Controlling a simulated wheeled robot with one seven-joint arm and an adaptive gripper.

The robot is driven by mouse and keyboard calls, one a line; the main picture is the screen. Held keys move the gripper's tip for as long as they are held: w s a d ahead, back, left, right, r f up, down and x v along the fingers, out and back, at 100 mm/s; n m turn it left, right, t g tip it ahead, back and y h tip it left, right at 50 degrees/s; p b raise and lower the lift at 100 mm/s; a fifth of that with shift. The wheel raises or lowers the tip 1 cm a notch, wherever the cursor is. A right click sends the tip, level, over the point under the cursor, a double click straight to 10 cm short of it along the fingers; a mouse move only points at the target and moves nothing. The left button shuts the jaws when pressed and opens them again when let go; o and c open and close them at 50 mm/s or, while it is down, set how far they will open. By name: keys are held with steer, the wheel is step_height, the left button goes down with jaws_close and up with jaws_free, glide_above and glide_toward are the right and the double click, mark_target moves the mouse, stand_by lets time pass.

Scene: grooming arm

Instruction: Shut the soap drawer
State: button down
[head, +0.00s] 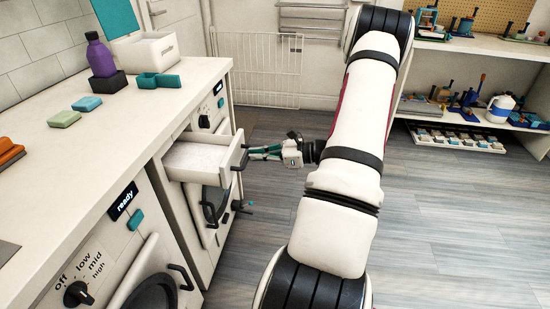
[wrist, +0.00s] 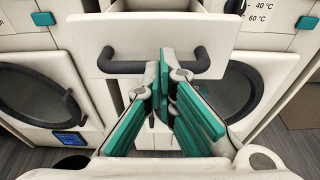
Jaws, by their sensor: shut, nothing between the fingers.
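My gripper (head: 250,152) is at the drawer's front, level with the handle. Its teal fingers (wrist: 164,58) are together, with nothing between them, and point at the middle of the handle. They cover the handle's middle. I cannot tell whether the fingertips touch the handle or the panel.
The white counter (head: 85,162) holds a purple bottle (head: 100,55), a white box (head: 144,52) and soap bars. Dark handles of the machine doors (head: 213,212) stick out below the drawer. Shelves (head: 475,92) stand at the far right. The wooden floor (head: 450,220) is mostly clear.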

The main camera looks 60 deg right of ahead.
mark_target(236, 148)
steer(key=r+x, duration=0.1)
steer(key=x, duration=0.4)
steer(key=r+b+x, duration=0.1)
steer(key=x, duration=0.5)
steer(key=r+x, duration=0.1)
steer(key=x, duration=0.5)
steer(key=shift+w+a+r+b, duration=0.15)
steer(key=shift+w+b, duration=0.1)
steer(key=shift+b, duration=0.05)
steer(key=shift+s, duration=0.1)
steer(key=p+v, duration=0.2)
steer(key=v, duration=1.2)
steer(key=shift+p, duration=0.3)
